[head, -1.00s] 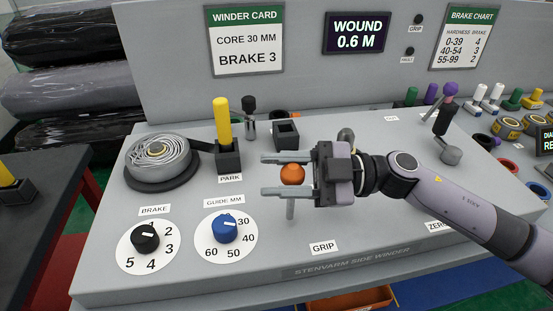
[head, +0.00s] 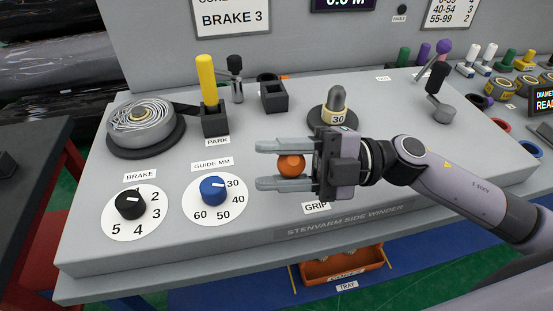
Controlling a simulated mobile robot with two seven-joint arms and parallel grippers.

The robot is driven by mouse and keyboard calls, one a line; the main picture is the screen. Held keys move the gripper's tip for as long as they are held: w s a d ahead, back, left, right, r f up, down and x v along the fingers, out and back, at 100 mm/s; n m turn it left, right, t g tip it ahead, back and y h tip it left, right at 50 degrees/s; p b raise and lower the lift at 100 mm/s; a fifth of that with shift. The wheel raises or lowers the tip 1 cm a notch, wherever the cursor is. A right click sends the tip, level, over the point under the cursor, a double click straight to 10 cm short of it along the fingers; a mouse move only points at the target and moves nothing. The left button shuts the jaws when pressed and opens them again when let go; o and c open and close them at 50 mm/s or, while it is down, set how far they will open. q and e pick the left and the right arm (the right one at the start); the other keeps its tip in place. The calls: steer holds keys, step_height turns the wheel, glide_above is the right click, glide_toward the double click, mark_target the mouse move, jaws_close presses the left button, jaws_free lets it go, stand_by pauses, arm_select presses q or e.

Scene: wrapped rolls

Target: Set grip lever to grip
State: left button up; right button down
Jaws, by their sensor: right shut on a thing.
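The grip lever shows as an orange ball knob (head: 291,165) in the head view, above the front part of the grey winder panel. Its stem is hidden under the gripper. My right gripper (head: 284,167) comes in from the right with its two fingers on either side of the knob, shut on it. The GRIP label (head: 316,208) lies just right of and below the fingers, partly covered by the gripper. My left gripper is not in view.
Left of the knob are the blue guide dial (head: 213,189), the black brake dial (head: 130,205) and the wound roll (head: 142,121). A yellow post (head: 207,80) stands in the park holder. Behind my gripper is a core marked 30 (head: 338,105). An orange tray (head: 342,265) sits below the panel.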

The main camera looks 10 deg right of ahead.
steer(key=c, duration=0.7)
jaws_free()
steer(key=shift+d, duration=0.15)
steer(key=shift+d+f, duration=0.15)
steer(key=shift+d, duration=0.2)
steer(key=d, duration=0.1)
steer(key=d+b, duration=0.1)
steer(key=d, duration=0.3)
steer(key=shift+s+f+b, duration=0.25)
steer(key=shift+f+b, duration=0.05)
steer(key=shift+b, duration=0.1)
steer(key=shift+d+r, duration=0.1)
steer(key=shift+d, duration=0.5)
steer(key=shift+s, duration=0.1)
